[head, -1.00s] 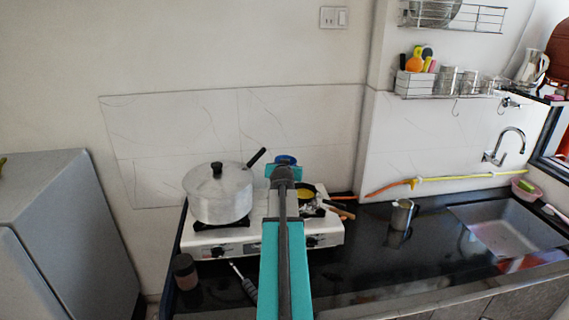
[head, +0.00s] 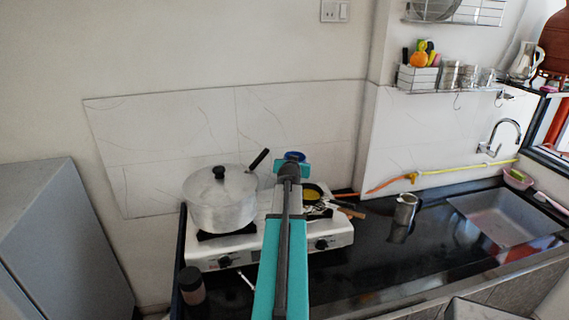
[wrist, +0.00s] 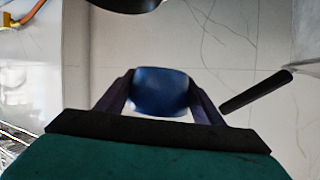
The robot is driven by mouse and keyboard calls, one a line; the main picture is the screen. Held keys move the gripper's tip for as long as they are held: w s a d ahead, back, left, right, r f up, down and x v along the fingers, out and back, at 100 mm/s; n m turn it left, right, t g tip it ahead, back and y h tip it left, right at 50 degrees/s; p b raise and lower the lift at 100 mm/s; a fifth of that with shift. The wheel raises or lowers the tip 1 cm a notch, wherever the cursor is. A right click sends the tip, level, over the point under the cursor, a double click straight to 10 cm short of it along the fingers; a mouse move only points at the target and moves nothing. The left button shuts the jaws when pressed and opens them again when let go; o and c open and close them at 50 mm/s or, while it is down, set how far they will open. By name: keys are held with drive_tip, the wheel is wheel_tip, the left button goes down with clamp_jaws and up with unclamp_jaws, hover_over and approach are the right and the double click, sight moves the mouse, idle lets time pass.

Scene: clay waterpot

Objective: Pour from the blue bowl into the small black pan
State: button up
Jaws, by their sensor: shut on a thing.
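The blue bowl (head: 295,156) is held up beyond the end of my arm, above the back of the stove. In the wrist view the bowl (wrist: 158,92) sits between the two fingers of my gripper (wrist: 160,84), which is shut on it. What is inside the bowl does not show. The small black pan (head: 321,188) is on the right side of the stove, with something yellow in it. My arm hides its left part. The bowl appears up and to the left of the pan, apart from it.
A large lidded silver pot (head: 222,205) stands on the left burner of the white stove (head: 205,252); its dark handle sticks out toward my gripper. A metal cup (head: 405,212) stands on the black counter (head: 365,260). A brown jar (head: 191,286) is at the front left.

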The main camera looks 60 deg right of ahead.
drive_tip(key=shift+w, duration=0.25)
drive_tip(key=shift+f+t, duration=0.2)
drive_tip(key=shift+t, duration=0.1)
drive_tip(key=shift+f+m+t, duration=0.6)
drive_tip(key=shift+f+m, duration=0.1)
drive_tip(key=shift+m, duration=0.6)
drive_tip(key=shift+w+f+m+t, duration=0.1)
drive_tip(key=shift+f+m+t, duration=0.15)
drive_tip(key=shift+m+t, duration=0.05)
drive_tip(key=shift+w+f+m+t+h, duration=0.15)
drive_tip(key=shift+f+m+t+h, duration=0.5)
drive_tip(key=shift+m, duration=0.75)
drive_tip(key=shift+a+f+m+t+b, duration=0.2)
drive_tip(key=shift+m+t+b, duration=0.45)
drive_tip(key=shift+b, duration=2.7)
drive_tip(key=shift+s+d+r+m+h+b, duration=0.1)
drive_tip(key=shift+s+m+h+b, duration=0.25)
drive_tip(key=shift+b, duration=0.65)
